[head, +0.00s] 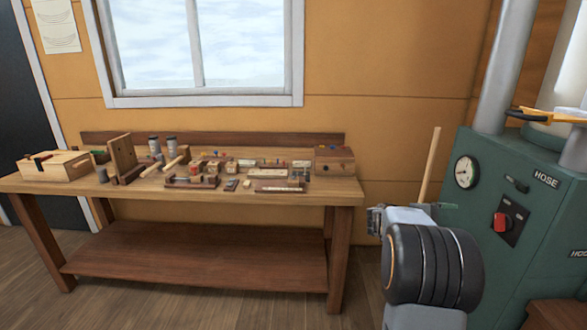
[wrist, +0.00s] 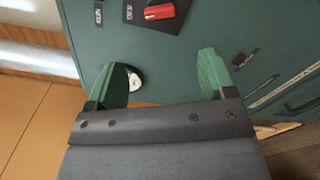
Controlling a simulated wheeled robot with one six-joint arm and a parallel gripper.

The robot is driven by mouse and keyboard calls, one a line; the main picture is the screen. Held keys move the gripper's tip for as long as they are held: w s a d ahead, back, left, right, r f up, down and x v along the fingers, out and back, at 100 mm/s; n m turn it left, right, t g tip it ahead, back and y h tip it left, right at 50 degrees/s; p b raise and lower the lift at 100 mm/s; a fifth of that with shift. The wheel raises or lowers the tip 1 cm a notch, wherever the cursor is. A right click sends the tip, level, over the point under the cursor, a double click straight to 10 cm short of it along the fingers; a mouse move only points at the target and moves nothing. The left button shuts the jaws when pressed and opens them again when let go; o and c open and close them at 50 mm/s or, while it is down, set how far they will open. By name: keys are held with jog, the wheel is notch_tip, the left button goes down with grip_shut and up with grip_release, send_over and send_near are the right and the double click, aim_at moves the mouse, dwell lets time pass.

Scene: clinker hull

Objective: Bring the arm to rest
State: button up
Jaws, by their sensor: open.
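My gripper (wrist: 160,80) is open and empty in the wrist view, with its two green fingers spread apart. The green steam cabinet (wrist: 200,30) lies beyond the fingers, and a round gauge (wrist: 134,81) shows beside the left finger. In the head view my arm stands at the lower right, in front of the green cabinet (head: 490,200). The gripper's fingers are hard to make out there, mostly hidden by my arm.
A wooden workbench (head: 250,195) with several small tools and blocks stands at the left under a window. The cabinet has a gauge (head: 466,172) and a red switch (head: 502,222). A wooden handle (head: 429,165) leans upright behind my arm. Floor (head: 190,308) before the bench is clear.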

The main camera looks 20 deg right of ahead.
jog(key=s+a+f+y, duration=0.3)
jog(key=a+f+y, duration=0.15)
jog(key=f, duration=0.35)
jog(key=s+a+f+m+t+y+p, duration=0.25)
jog(key=a+y, duration=0.35)
jog(key=a, duration=0.4)
jog(key=s+a+r+t+y+p, duration=0.2)
jog(key=a+r+t+y+p, duration=0.1)
jog(key=a, duration=0.8)
jog(key=s+a+r+t+y+p, duration=0.2)
jog(key=a+r, duration=0.6)
jog(key=a, duration=0.4)
jog(key=n+t+y+p, duration=0.1)
jog(key=p, duration=0.1)
jog(key=shift+t+y+p, duration=0.35)
jog(key=shift+p, duration=0.05)
jog(key=shift+a, duration=0.1)
